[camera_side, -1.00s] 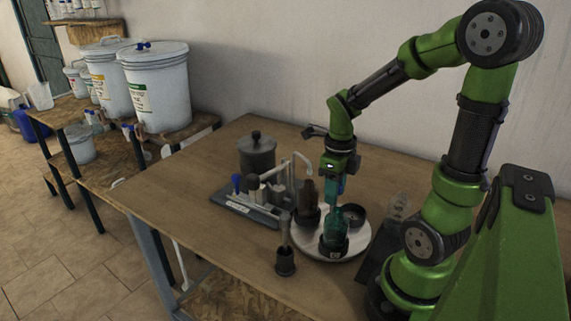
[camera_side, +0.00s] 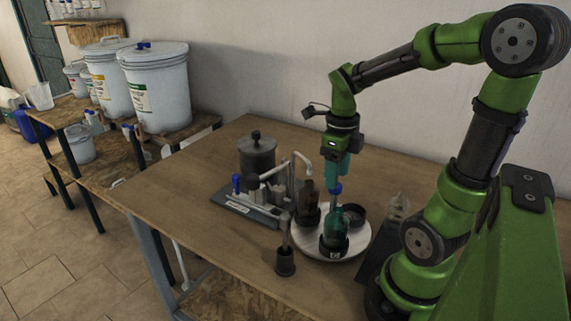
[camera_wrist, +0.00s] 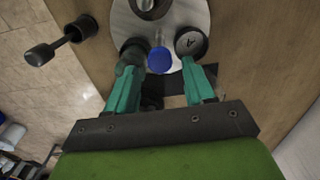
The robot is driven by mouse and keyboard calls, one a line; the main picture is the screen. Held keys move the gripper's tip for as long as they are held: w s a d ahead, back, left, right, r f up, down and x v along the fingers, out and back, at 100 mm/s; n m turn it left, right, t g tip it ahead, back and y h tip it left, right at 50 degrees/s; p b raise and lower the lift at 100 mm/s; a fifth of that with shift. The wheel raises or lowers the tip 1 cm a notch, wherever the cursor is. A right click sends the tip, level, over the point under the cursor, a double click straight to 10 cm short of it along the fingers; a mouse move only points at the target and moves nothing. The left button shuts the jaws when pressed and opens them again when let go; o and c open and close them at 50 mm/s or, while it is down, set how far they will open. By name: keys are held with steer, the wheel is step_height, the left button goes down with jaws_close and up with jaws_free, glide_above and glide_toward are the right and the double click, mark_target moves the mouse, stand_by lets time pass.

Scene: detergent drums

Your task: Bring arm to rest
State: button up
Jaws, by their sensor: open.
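My gripper (camera_side: 335,172) hangs from the green arm above the round white turntable (camera_side: 301,243), with teal fingers pointing down. In the wrist view its two teal fingers (camera_wrist: 160,92) are spread apart, and a blue cap (camera_wrist: 160,61) shows beyond the gap between them. The green bottle stands upright in a dark holder at the turntable's front. A brown bottle (camera_side: 308,199) stands in another holder behind it. I cannot tell whether the fingers touch the cap.
A dark cup holding a tool (camera_side: 285,261) stands left of the turntable. A device with a bent spout (camera_side: 250,200) and a dark lidded pot (camera_side: 257,153) stand farther left. White drums (camera_side: 155,90) stand on the side shelf. The table's back (camera_side: 210,150) is clear.

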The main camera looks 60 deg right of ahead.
steer(key=shift+r, duration=0.95)
steer(key=n, duration=0.3)
steer(key=shift+w+f, duration=0.1)
steer(key=shift+w, duration=0.05)
steer(key=n, duration=0.2)
steer(key=shift+w+a+n+t, duration=0.1)
steer(key=shift+n+t, duration=0.2)
steer(key=n, duration=0.2)
steer(key=shift+w+a+n, duration=0.2)
steer(key=shift+a+n, duration=0.1)
steer(key=shift+n, duration=0.1)
steer(key=a+r+n+t+y, duration=0.1)
steer(key=a+r+n+t, duration=0.2)
steer(key=a+n, duration=0.4)
steer(key=a+r+n+t+y, duration=0.1)
steer(key=a+r+n+t, duration=0.2)
steer(key=a+n, duration=0.4)
steer(key=n, duration=0.9)
steer(key=shift+n+t, duration=0.3)
